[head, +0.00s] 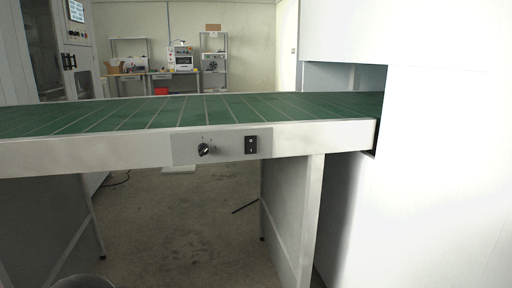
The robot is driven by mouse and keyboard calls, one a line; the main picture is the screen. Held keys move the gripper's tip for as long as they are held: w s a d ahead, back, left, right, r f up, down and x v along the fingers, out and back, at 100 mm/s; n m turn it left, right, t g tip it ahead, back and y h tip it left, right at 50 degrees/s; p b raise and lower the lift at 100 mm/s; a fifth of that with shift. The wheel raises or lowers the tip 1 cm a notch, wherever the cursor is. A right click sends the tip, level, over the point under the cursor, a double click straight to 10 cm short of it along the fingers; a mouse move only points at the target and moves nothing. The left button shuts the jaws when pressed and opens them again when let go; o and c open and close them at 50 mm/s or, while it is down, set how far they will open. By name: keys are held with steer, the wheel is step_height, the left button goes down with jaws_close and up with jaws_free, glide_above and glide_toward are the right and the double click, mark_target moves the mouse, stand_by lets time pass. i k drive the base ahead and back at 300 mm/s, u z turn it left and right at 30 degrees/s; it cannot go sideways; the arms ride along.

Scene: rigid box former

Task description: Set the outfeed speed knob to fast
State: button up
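The outfeed speed knob (203,149) is a small black dial on a grey control panel (226,146) on the front rail of the outfeed conveyor (195,112). Its light pointer mark appears turned toward the lower left. Small marks sit above the dial, too small to read. A black rocker switch (251,145) is to the right of the knob on the same panel. My gripper is not in view, and nothing touches the knob.
A large white machine housing (440,150) stands at the right, where the belt enters an opening. A white leg panel (287,215) is under the rail. Open floor (180,225) lies below. Shelves (213,62) and a workbench (150,76) stand far behind.

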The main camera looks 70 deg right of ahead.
mark_target(203, 149)
steer(key=z, duration=2.45)
steer(key=i, duration=0.15)
steer(key=u, duration=0.6)
